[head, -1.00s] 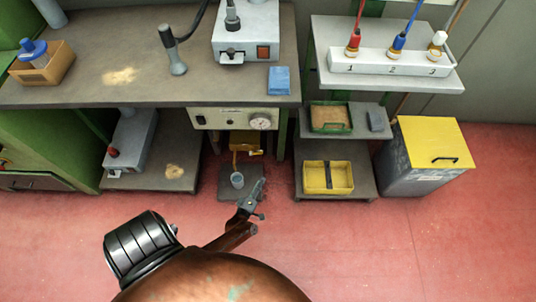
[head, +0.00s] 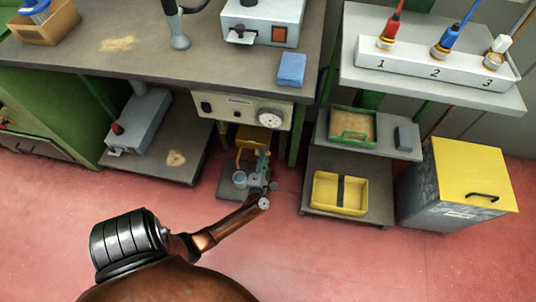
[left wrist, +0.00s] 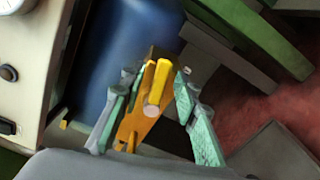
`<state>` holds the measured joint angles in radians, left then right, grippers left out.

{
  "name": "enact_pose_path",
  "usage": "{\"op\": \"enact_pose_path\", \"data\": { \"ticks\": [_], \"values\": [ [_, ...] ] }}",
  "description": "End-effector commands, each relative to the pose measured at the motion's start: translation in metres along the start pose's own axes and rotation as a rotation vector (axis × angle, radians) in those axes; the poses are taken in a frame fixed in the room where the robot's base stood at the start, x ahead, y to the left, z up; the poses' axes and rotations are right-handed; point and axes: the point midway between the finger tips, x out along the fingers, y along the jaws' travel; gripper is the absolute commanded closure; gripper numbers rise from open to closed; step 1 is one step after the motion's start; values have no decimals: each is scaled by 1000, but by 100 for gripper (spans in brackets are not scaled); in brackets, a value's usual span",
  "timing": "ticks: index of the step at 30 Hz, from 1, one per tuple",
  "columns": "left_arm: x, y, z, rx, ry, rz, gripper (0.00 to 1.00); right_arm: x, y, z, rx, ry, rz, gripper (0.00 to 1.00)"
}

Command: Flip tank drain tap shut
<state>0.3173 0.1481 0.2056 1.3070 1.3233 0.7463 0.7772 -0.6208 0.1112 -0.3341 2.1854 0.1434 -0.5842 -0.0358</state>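The tank shows as a dark blue body (left wrist: 115,45) in the left wrist view. In front of it is the drain tap, with a yellow lever handle (left wrist: 160,78) and an orange-yellow part (left wrist: 130,125) below it. In the head view an orange-yellow part (head: 253,134) shows under the bench, partly behind my gripper. My left gripper (head: 261,168) reaches in there. In the left wrist view its two teal-padded fingers (left wrist: 158,88) are spread, one on each side of the yellow handle, with gaps visible. I cannot tell the depth between them. My right gripper is not in view.
A small grey-blue cup (head: 239,181) stands on a low plate below the tap. The gauge panel (head: 240,110) hangs just above. A shelf with a yellow bin (head: 325,194) is to the right, a low shelf (head: 185,150) to the left. The red floor in front is clear.

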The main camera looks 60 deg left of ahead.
Motion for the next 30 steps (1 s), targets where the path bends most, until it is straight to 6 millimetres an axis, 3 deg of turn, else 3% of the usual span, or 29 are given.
{"op": "enact_pose_path", "data": {
  "ticks": [12,24,30],
  "values": [
    [10,1,0,0,0,0,72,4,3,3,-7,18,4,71],
    [9,0,0,1,0,0,99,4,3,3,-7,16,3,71],
    [9,0,0,1,0,0,100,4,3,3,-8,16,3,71]
  ]
}}
